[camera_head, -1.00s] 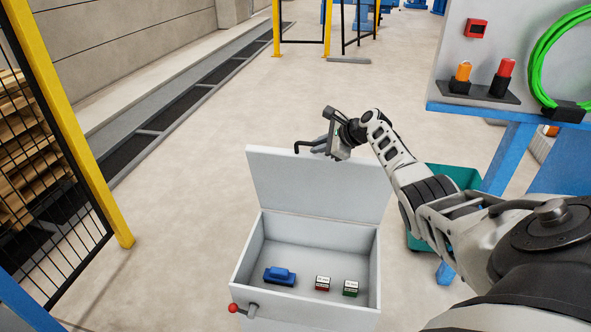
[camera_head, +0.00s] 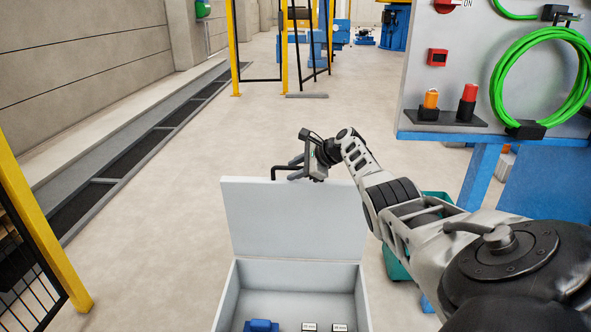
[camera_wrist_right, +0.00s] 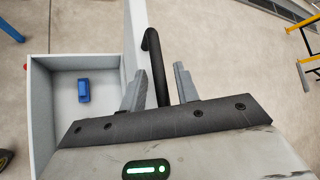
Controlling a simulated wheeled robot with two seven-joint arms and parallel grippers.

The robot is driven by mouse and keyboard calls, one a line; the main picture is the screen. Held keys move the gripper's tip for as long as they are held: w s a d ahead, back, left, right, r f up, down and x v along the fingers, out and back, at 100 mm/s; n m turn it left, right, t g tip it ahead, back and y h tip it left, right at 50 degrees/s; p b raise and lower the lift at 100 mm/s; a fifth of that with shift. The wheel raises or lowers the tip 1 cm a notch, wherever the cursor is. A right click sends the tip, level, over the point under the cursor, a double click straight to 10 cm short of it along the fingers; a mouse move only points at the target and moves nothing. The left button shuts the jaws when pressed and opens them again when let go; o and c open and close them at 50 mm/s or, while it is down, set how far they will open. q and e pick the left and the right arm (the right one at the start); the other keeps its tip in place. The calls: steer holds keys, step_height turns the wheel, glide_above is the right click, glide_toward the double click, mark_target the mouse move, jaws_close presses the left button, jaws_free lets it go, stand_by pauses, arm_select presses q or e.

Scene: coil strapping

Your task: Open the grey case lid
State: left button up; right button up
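The grey case (camera_head: 229,297) stands in the lower middle of the head view, its lower part cut off by the frame. Its lid (camera_head: 292,220) stands up, raised at the back edge, and the inside is exposed. A black bar handle (camera_head: 275,171) sits at the lid's top edge. My right gripper (camera_head: 297,174) is at that edge. In the right wrist view the handle (camera_wrist_right: 155,62) passes between the fingers of my right gripper (camera_wrist_right: 157,78), with gaps showing, so it is open around the handle. My left gripper is not in view.
A blue item (camera_head: 261,325) and two small labelled boxes lie in the case. A green bin (camera_head: 397,265) stands right of it, partly behind my right arm. Floor to the left is clear.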

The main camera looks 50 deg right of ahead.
steer(key=shift+s, duration=0.1)
steer(key=p+v, duration=0.3)
steer(key=v, duration=1.2)
steer(key=shift+s+r, duration=0.25)
steer(key=shift+d, duration=0.1)
steer(key=s+a+f+n+g+h, duration=0.2)
steer(key=s+a+f+n+g, duration=0.15)
steer(key=a+f+n, duration=1.55)
steer(key=s+a+n+t+y, duration=0.1)
steer(key=s+a+n, duration=0.2)
steer(key=a, duration=0.7)
steer(key=s+a+f+n+t+y, duration=0.1)
steer(key=s+a+n, duration=0.2)
steer(key=a, duration=0.7)
steer(key=s+a+f+n+t+y, duration=0.1)
steer(key=s+a+n, duration=0.2)
steer(key=a, duration=0.7)
steer(key=shift+s+a+t, duration=0.15)
steer(key=shift+s+t, duration=0.2)
steer(key=shift+s, duration=0.45)
